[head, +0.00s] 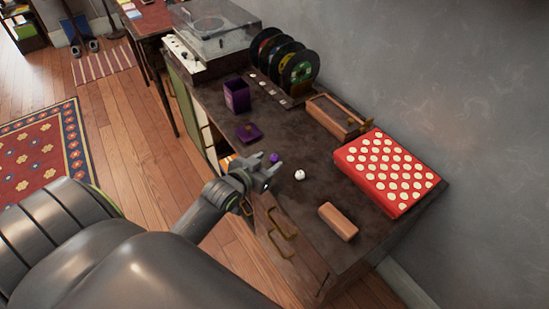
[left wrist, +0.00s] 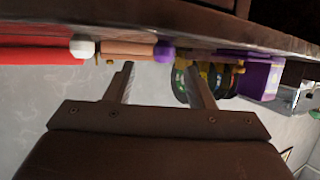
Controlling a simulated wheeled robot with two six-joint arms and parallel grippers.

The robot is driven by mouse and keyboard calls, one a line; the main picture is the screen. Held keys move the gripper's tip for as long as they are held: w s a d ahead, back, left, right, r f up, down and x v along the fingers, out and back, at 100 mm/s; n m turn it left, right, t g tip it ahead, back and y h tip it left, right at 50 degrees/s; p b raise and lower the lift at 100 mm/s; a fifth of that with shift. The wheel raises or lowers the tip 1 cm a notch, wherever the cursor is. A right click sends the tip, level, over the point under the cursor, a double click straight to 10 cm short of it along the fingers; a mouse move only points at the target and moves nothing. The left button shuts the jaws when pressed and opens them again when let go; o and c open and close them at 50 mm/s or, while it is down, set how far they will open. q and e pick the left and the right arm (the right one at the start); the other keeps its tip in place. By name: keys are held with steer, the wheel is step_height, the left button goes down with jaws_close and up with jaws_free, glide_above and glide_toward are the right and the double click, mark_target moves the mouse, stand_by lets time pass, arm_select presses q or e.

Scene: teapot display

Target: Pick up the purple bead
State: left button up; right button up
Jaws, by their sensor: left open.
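The purple bead (head: 274,157) sits on the dark cabinet top near its front edge, just beyond my left gripper (head: 267,176) in the head view. The bead also shows in the left wrist view (left wrist: 165,51), between the directions of the two fingers. My left gripper (left wrist: 161,72) is open and empty, with its fingers apart from the bead. The left wrist view is turned over, with the cabinet top (left wrist: 140,17) along its upper part. My right gripper is in neither view.
A white bead (head: 299,175) lies right of the gripper. A brown block (head: 338,221) and a red white-dotted box (head: 388,172) lie further right. A purple lid (head: 248,132), an open purple box (head: 236,96), a record rack (head: 284,98) and a wooden tray (head: 336,117) stand behind.

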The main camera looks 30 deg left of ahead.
mark_target(273, 157)
arm_select(q)
steer(key=shift+x, duration=2.6)
steer(key=shift+a, duration=0.15)
steer(key=shift+s, duration=0.1)
steer(key=c, duration=1)
steer(key=shift+c, duration=0.2)
